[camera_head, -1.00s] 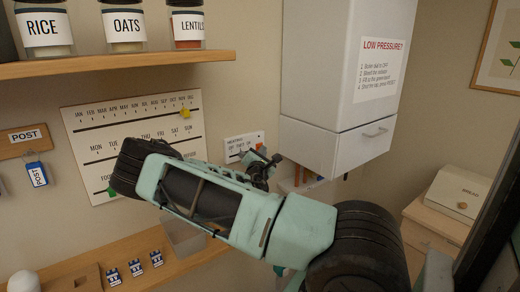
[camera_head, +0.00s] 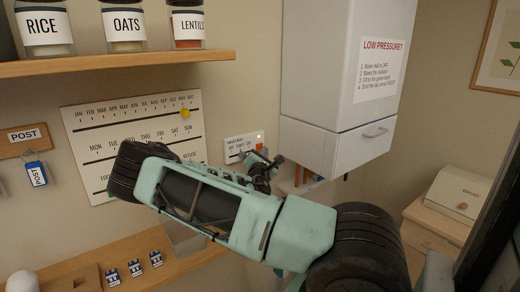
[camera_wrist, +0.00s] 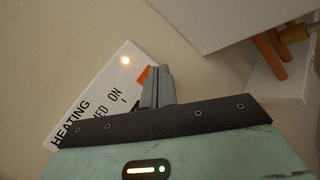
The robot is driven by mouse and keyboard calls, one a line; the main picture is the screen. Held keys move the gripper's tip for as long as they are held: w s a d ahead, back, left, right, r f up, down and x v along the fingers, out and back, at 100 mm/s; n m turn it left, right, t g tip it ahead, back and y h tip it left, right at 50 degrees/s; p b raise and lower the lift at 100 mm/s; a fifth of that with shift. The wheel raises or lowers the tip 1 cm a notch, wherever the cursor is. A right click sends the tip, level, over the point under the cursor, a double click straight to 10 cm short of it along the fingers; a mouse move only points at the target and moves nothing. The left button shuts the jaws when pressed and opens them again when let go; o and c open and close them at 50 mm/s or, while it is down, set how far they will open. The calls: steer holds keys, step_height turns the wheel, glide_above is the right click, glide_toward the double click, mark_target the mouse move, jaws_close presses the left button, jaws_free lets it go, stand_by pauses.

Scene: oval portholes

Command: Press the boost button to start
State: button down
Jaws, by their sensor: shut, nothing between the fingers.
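A white heating panel (camera_head: 238,145) is on the wall, left of the white cabinet. An orange part (camera_wrist: 143,74) shows at the panel's edge, partly hidden behind my fingers. My gripper (camera_wrist: 157,70) is shut and empty, its tips beside the orange part; I cannot tell whether they touch. In the head view my gripper (camera_head: 266,161) is just right of and below the panel. No boost lettering is readable.
The white cabinet (camera_head: 340,80) with a low-pressure notice stands close to the right of my gripper. Orange pipes (camera_wrist: 270,48) are beneath it. A jar shelf (camera_head: 120,66) is above left, and a wooden ledge (camera_head: 190,262) runs below.

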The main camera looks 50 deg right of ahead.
steer(key=shift+s, duration=0.1)
steer(key=s, duration=0.1)
steer(key=s+a, duration=0.1)
steer(key=s, duration=0.2)
steer(key=shift+s+a, duration=0.3)
steer(key=shift+s, duration=0.1)
stand_by(1.0)
